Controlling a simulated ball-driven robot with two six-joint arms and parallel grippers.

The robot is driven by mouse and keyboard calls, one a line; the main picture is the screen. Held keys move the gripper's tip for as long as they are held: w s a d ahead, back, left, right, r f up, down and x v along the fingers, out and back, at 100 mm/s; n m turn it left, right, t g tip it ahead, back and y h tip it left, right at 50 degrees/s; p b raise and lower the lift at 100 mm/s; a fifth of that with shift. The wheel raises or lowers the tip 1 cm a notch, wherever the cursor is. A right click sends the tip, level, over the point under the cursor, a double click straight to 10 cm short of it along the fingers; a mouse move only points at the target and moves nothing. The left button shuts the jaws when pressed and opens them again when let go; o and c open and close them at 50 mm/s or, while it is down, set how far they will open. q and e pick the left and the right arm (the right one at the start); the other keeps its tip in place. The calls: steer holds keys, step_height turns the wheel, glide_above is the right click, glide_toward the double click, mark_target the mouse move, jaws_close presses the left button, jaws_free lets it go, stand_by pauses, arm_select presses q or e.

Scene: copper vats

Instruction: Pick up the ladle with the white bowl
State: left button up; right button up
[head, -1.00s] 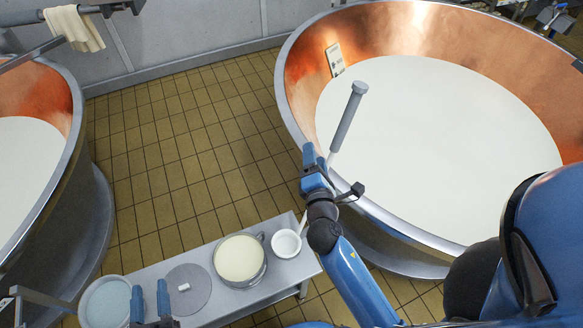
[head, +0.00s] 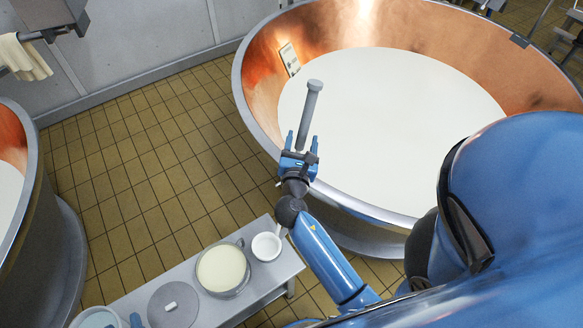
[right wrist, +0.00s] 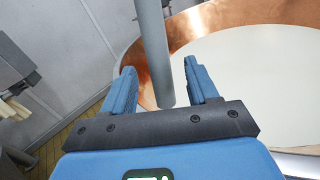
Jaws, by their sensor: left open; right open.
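The ladle's white bowl (head: 266,246) sits at the right end of a low grey bench. Its long handle, with a thick grey grip (head: 310,105), rises up in front of the copper vat. My right gripper (head: 301,140) is open, with its fingers on either side of the lower grip in the head view. The grip also shows between the open fingers in the right wrist view (right wrist: 152,50). I cannot tell whether they touch. My arm hides part of the handle.
A pot (head: 222,268) of cream-coloured liquid stands left of the bowl on the bench (head: 140,295). A round grey lid (head: 172,305) lies beside it. The large copper vat (head: 262,80) stands behind the handle; another vat is at left. Tiled floor lies between them.

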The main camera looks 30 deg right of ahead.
mark_target(303, 136)
steer(key=p+x, duration=0.1)
steer(key=x, duration=0.3)
steer(key=shift+w+d+f+p, duration=0.15)
steer(key=shift+w+d+p, duration=0.25)
steer(key=shift+w, duration=0.2)
jaws_close()
steer(key=shift+r, duration=0.25)
